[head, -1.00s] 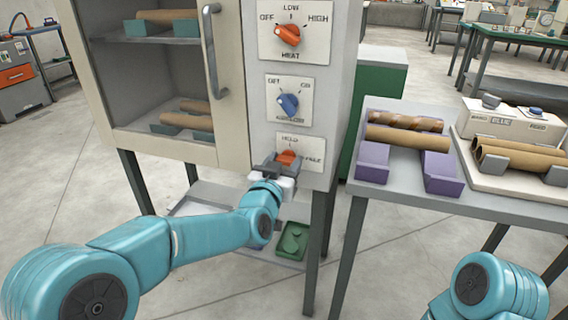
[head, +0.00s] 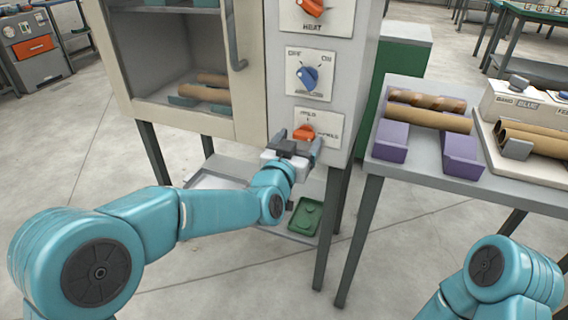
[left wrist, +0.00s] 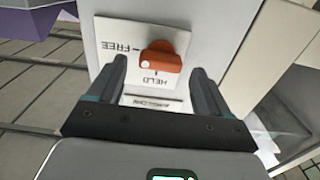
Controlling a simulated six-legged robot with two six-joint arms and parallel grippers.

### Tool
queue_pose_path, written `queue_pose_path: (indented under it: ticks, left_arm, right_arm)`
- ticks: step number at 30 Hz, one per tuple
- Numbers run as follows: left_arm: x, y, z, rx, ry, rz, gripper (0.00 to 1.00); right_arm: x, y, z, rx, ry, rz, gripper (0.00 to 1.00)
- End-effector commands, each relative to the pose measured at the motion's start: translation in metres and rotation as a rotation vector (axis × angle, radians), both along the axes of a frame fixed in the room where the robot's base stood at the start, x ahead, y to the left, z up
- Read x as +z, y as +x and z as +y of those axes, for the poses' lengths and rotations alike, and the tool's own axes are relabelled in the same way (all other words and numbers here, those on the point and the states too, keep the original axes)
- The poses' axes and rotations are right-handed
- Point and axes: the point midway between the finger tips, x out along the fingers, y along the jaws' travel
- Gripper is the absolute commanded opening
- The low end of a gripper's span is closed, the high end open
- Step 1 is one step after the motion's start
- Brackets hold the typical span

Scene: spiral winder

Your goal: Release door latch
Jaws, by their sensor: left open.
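The latch is an orange knob (head: 304,132) on a white plate at the bottom of the cabinet's front panel. In the left wrist view the knob (left wrist: 160,60) shows upside down, with HELD below it and FREE to its left; its white dot is at its lower left end. My left gripper (head: 300,141) is open in front of the plate. Its two fingers stand apart either side of the knob, with gaps visible, in the left wrist view (left wrist: 158,78). The cabinet door (head: 245,110) looks shut. My right gripper is out of frame.
A blue knob (head: 307,78) and an orange heat knob (head: 312,7) sit above the latch. The vertical door handle (head: 235,40) is to the left. A side table (head: 425,168) with purple cradles holding tubes stands to the right. A green tray (head: 305,217) lies below.

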Motion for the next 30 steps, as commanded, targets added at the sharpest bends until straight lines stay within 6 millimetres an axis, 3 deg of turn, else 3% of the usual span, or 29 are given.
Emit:
queue_pose_path:
  ticks: [15, 21, 30]
  left_arm:
    - [0.001, -0.116, 0.038, -0.001, 0.001, -0.001, 0.79]
    - [0.001, -0.135, 0.044, 0.0, 0.001, -0.001, 0.79]
    - [0.0, -0.138, 0.045, 0.0, 0.001, -0.001, 0.79]
  right_arm:
    - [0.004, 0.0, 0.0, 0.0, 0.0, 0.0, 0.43]
    - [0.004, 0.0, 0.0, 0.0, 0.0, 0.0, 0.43]
    - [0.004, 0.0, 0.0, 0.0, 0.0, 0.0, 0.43]
